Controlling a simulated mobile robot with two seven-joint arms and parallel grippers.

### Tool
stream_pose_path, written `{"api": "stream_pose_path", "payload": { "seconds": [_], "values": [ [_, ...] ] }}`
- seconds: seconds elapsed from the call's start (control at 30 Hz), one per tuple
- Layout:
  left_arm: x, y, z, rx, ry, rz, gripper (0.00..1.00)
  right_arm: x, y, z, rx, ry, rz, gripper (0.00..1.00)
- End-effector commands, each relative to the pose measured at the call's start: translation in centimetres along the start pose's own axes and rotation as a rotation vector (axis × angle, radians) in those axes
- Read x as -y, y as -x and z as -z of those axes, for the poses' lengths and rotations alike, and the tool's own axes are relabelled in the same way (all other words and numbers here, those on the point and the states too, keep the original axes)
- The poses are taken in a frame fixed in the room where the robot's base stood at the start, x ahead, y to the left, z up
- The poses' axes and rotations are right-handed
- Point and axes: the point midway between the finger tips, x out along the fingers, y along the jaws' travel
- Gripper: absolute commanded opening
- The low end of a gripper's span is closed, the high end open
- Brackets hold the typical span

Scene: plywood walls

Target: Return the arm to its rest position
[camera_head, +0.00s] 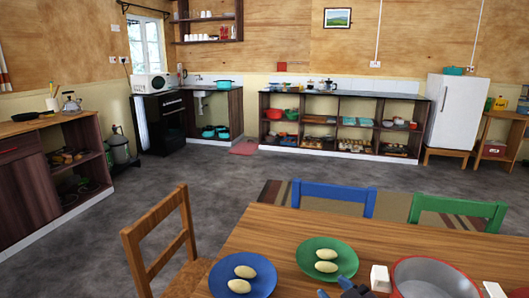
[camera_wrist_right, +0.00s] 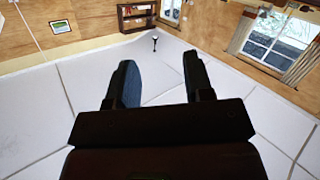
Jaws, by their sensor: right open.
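My right gripper (camera_head: 339,291) shows at the bottom edge of the head view as two dark fingertips, just in front of the green plate. In the right wrist view, its two dark fingers (camera_wrist_right: 159,78) stand apart with nothing between them. That view looks up at the pale ceiling and upper walls, so the gripper points upward. The rest of the right arm is out of the head view. My left gripper is in neither view.
A wooden table (camera_head: 285,228) holds a blue plate (camera_head: 219,289) and a green plate (camera_head: 345,261), each with two pale oval items, and a red-rimmed pot (camera_head: 431,264). Wooden (camera_head: 152,231), blue (camera_head: 334,192) and green (camera_head: 458,207) chairs surround it. The grey floor (camera_head: 185,178) beyond is open.

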Motion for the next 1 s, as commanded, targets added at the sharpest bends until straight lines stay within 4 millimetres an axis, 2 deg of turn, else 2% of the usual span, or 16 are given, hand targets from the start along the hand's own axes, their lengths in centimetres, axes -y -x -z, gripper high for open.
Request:
{"api": "stream_pose_path", "payload": {
  "seconds": [0.1, 0.27, 0.43, 0.7, 0.83, 1.0],
  "values": [
    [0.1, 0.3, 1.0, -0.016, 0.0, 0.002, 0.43, -0.1, 3.4, -2.4, 0.03, -0.042, -0.055, 0.47],
    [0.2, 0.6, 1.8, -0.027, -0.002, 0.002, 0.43, 0.0, 7.9, -6.0, 0.098, -0.087, -0.125, 0.47],
    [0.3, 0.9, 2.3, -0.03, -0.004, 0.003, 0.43, 0.5, 13.3, -10.2, 0.206, -0.145, -0.191, 0.47],
    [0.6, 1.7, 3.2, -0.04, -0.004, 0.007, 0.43, 3.0, 22.6, -16.3, 0.397, -0.259, -0.266, 0.47],
    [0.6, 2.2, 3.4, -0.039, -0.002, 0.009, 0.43, 4.4, 25.9, -18.1, 0.464, -0.292, -0.279, 0.47],
    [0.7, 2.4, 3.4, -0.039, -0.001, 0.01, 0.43, 5.2, 27.9, -19.2, 0.507, -0.305, -0.283, 0.47]
  ]
}}
